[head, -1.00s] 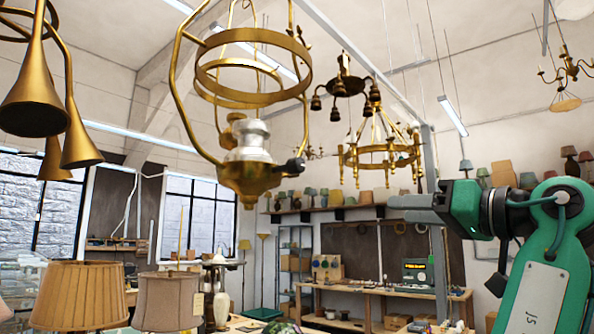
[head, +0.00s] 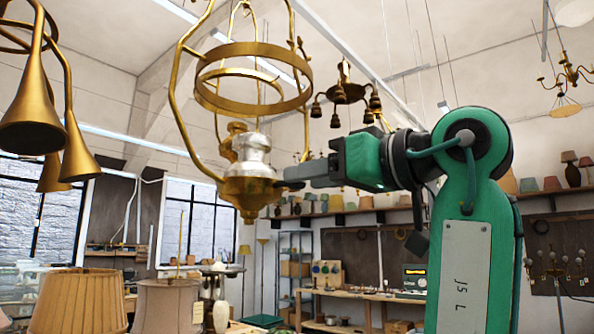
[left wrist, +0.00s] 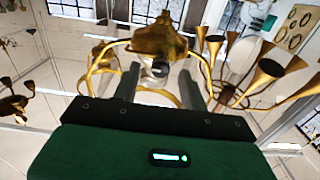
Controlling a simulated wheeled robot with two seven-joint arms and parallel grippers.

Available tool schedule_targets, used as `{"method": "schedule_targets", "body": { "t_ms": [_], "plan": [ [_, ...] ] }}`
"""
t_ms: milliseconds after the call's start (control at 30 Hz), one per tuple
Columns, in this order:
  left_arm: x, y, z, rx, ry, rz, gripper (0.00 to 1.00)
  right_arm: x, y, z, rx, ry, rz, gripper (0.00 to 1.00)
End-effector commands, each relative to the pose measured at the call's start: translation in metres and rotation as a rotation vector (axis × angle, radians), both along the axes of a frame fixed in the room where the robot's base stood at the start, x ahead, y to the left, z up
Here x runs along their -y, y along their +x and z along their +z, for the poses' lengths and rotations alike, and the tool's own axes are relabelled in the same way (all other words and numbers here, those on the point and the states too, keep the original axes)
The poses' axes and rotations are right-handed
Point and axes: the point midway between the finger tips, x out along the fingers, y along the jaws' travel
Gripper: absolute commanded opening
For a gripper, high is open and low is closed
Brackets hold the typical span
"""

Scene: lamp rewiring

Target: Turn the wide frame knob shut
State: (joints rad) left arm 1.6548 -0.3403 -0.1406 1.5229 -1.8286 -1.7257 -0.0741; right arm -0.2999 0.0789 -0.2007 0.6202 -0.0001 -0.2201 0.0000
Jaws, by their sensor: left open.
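The wide brass lamp frame (head: 252,50) hangs at upper left centre in the head view, with rings above a silver and brass burner (head: 250,185). The burner's brass body also shows in the left wrist view (left wrist: 158,40). My left gripper (head: 298,178) reaches in from the right, its fingertips at the burner's right side. They hide most of the frame's side knob in the head view. In the left wrist view the knob (left wrist: 158,70) appears as a small round end between the two parted fingers (left wrist: 160,82). Contact with the knob cannot be told. My right gripper is out of view.
Brass horn-shaped lamps (head: 33,120) hang at the far left. Another chandelier (head: 347,90) hangs behind my arm. Fabric lampshades (head: 85,300) stand low at the left. A workbench (head: 350,295) runs along the back. Free air lies below the burner.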

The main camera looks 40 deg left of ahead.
Motion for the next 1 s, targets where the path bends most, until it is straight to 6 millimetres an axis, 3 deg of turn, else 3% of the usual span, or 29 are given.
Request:
{"method": "schedule_targets", "body": {
  "t_ms": [200,567,600,800,1000],
  "plan": [
    [-0.028,0.002,0.001,0.000,0.000,0.000,0.43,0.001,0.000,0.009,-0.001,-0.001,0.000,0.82],
    [-0.034,0.003,0.000,0.000,0.001,0.000,0.43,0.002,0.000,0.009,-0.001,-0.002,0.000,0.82],
    [-0.034,0.003,0.000,0.000,0.001,0.000,0.41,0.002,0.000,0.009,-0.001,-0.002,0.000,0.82],
    [-0.033,0.003,0.000,0.000,0.001,0.000,0.02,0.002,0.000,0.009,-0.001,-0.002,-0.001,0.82],
    [-0.033,0.003,0.000,0.006,0.001,-0.001,0.00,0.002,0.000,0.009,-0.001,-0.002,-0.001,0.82]
  ]
}}
